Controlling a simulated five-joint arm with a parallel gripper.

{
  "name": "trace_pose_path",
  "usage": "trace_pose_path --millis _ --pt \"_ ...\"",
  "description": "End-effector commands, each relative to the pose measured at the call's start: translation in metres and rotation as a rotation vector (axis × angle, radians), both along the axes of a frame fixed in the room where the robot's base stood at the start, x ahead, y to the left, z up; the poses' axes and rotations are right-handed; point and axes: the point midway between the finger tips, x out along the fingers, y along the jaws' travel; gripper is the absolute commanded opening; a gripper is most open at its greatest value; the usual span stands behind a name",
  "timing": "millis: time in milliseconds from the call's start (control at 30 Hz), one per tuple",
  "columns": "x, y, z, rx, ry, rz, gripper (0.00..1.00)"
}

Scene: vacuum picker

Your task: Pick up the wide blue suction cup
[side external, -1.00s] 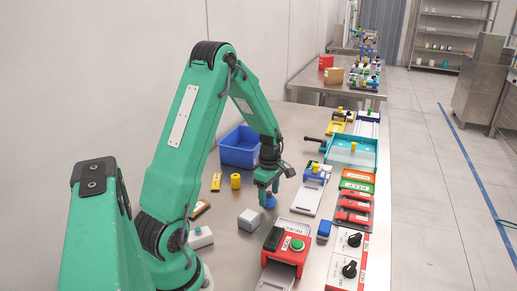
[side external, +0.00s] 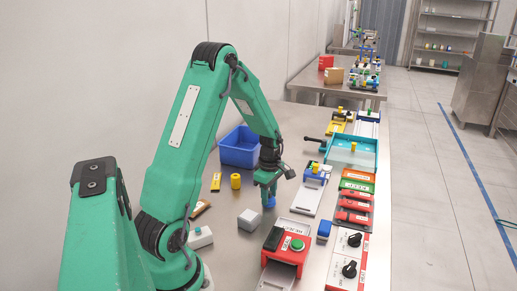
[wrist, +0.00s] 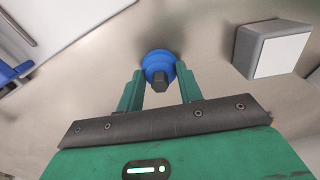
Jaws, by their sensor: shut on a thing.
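The wide blue suction cup (side external: 269,203) is at my gripper's fingertips, over the steel table, to the right of a grey block. In the wrist view the cup's round blue body (wrist: 157,60) and its dark stem (wrist: 160,82) show between the two green fingers. My gripper (side external: 268,192) points down and is shut on the cup. It also shows in the wrist view (wrist: 160,78). I cannot tell whether the cup's underside touches the table.
A grey block (side external: 250,221) stands close on the left. A red box with a green button (side external: 289,246) is in front. A blue bin (side external: 239,150) and a yellow cylinder (side external: 236,181) are behind and left. A white-topped slide unit (side external: 308,198) stands to the right.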

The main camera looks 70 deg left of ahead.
Motion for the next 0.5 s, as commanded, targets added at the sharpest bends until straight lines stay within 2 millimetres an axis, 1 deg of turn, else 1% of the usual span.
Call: trace_pose_path --millis 267,367,500 --pt "0.0 0.0 0.001 0.0 0.0 0.0 0.14" --pt "0.0 0.0 0.004 0.001 -0.001 0.0 0.14" --pt "0.001 0.0 0.014 0.002 -0.003 0.0 0.14"
